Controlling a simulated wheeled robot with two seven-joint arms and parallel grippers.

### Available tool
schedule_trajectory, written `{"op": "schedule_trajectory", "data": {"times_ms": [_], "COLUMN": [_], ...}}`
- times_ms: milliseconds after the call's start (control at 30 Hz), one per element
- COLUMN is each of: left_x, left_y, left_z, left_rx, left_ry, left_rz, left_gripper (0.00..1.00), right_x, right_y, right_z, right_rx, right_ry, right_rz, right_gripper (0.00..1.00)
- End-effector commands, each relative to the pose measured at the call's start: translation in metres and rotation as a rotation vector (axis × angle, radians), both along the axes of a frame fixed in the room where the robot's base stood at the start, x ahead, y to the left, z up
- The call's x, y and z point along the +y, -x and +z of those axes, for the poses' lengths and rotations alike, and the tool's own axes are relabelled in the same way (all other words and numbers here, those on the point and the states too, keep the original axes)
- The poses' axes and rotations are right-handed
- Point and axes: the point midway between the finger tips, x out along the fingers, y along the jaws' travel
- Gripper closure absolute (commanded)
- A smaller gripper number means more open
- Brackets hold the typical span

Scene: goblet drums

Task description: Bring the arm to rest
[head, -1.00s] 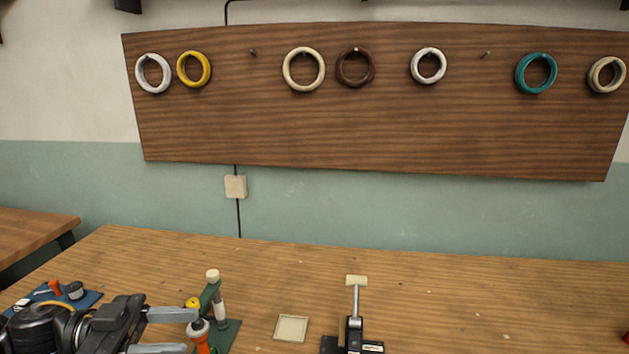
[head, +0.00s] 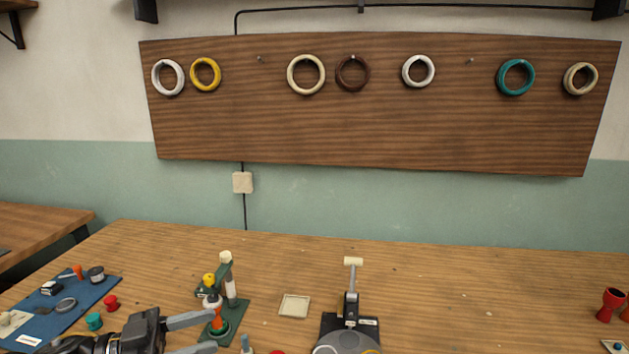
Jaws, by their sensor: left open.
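My left gripper (head: 214,331) is at the lower left in the head view, with its two pale fingers spread apart, pointing right. Its fingertips are at a small orange and white piece (head: 215,312) on a green stand (head: 236,318); the picture does not show whether they touch it. The stand has a yellow knob and a white-topped post. Part of the left arm is cut off by the bottom edge. My right gripper is not in view.
A blue mat (head: 85,302) with small parts lies left. A square tray (head: 294,305) and a lever fixture (head: 350,305) stand mid-table. A red goblet (head: 609,304) is at the right. Rings hang on a wooden board (head: 380,125). The table's back right is clear.

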Motion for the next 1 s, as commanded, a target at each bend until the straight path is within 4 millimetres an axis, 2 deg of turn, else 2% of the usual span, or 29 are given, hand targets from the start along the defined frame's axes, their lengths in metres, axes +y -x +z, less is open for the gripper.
{"op": "schedule_trajectory", "data": {"times_ms": [167,267,367,467,500,600,700,800,1000], "left_x": [-0.002,0.002,0.012,0.032,0.041,0.058,0.066,0.069,0.065], "left_y": [-0.018,-0.028,-0.033,-0.023,-0.012,0.027,0.068,0.106,0.177], "left_z": [-0.028,-0.051,-0.088,-0.144,-0.170,-0.226,-0.265,-0.290,-0.322], "left_rx": [-0.013,0.001,0.056,0.192,0.267,0.466,0.635,0.778,1.024], "left_ry": [0.008,-0.010,-0.064,-0.182,-0.249,-0.419,-0.554,-0.658,-0.815], "left_rz": [0.207,0.360,0.558,0.785,0.863,0.990,1.033,1.036,0.982], "left_gripper": [0.55,0.55,0.55,0.55,0.55,0.55,0.55,0.55,0.55], "right_x": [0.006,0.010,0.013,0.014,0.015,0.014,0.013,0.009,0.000], "right_y": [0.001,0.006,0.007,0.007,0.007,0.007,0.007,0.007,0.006], "right_z": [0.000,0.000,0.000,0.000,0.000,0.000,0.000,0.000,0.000], "right_rx": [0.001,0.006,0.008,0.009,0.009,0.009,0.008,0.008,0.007], "right_ry": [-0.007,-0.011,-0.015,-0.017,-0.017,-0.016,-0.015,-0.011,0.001], "right_rz": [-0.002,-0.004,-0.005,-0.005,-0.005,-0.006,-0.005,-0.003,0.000], "right_gripper": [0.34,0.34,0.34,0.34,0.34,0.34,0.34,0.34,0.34]}}
